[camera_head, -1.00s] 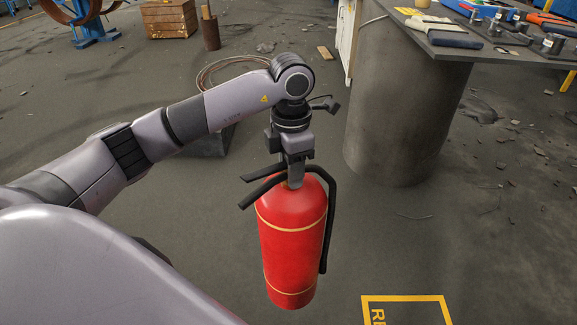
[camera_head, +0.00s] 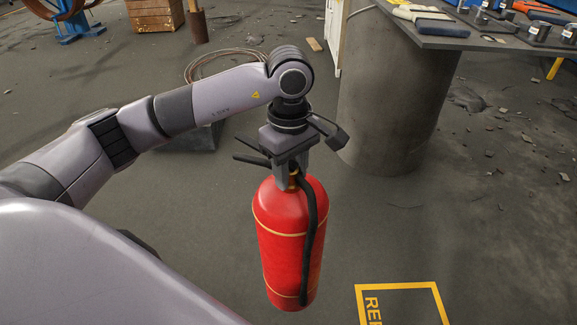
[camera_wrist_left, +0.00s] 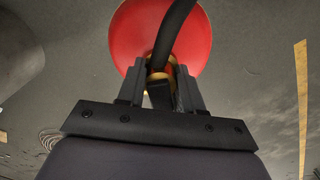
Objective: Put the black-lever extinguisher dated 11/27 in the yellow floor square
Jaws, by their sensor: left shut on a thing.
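The red extinguisher (camera_head: 282,235) with a black lever, black hose and gold bands hangs upright under my left gripper (camera_head: 292,178) in the head view. My left gripper is shut on its neck, just below the lever. In the left wrist view the red body (camera_wrist_left: 125,40) shows beyond the fingers (camera_wrist_left: 160,95), with the brass neck and hose between them. No date is readable on it. The yellow floor square (camera_head: 398,286), with partly visible lettering, lies to the right of the extinguisher at the bottom edge, cut off by the frame. My right gripper is not in view.
A thick grey cylindrical pillar (camera_head: 390,95) stands behind on the right, under a tabletop (camera_head: 440,42) with tools. A wire coil (camera_head: 225,62) and a wooden crate (camera_head: 156,15) are farther back. Small debris lies on the floor at right. The floor between extinguisher and square looks clear.

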